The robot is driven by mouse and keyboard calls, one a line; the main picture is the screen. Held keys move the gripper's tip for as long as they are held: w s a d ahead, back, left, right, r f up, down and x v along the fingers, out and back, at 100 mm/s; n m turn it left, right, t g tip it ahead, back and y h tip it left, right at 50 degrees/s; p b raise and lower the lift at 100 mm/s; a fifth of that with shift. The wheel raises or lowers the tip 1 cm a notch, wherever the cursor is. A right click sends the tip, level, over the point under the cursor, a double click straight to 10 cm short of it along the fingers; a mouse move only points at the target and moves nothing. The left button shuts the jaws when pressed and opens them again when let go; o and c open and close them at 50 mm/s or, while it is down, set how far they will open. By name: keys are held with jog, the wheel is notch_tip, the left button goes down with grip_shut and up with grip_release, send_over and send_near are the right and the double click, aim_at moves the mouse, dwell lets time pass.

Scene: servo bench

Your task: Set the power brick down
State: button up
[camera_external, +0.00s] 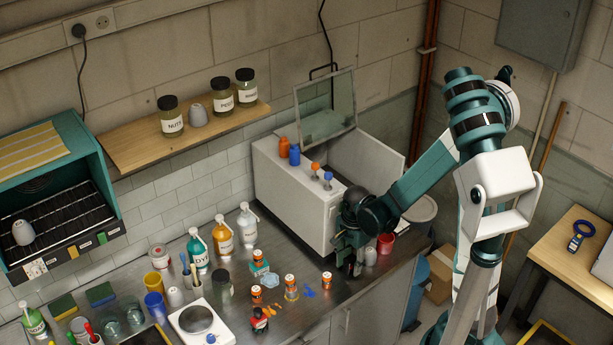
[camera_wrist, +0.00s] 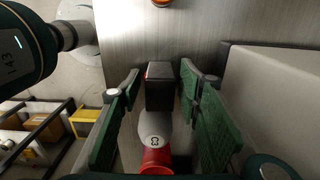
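The power brick, a small black upright box (camera_wrist: 160,88), shows in the wrist view between my two green finger pads. My gripper (camera_wrist: 160,74) is open around it. A gap shows between the left finger and the brick; the right finger is close to it, and I cannot tell if it touches. The brick appears to stand on the steel bench. In the external view my gripper (camera_external: 350,266) is low over the bench's right end, in front of the white machine; the brick is hard to make out there.
A pale grey rounded item (camera_wrist: 154,126) and a red cup (camera_wrist: 156,160) sit close to the brick. The white machine (camera_external: 292,195) with a raised clear lid stands beside my gripper. Several small orange-capped bottles (camera_external: 290,286) stand to the left. The bench edge is near.

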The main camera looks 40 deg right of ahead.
jog(key=shift+r, duration=0.2)
jog(key=shift+r+p, duration=0.9)
jog(key=shift+r, duration=5.05)
jog(key=r+n, duration=0.1)
jog(key=r, duration=0.1)
notch_tip(320, 180, up, 11)
jog(key=n+t, duration=0.6)
jog(key=n, duration=0.8)
send_over(351, 257)
jog(key=s, duration=0.7)
jog(key=shift+s+a+r+n+t, duration=0.25)
jog(key=shift+r+n, duration=0.2)
jog(key=shift+n, duration=0.3)
jog(key=shift+s+a+r+n+t, duration=0.1)
jog(key=shift+s+r+n+t, duration=0.3)
jog(key=shift+n, duration=0.35)
jog(key=shift+w, duration=0.1)
notch_tip(351, 257, down, 5)
jog(key=b, duration=0.5)
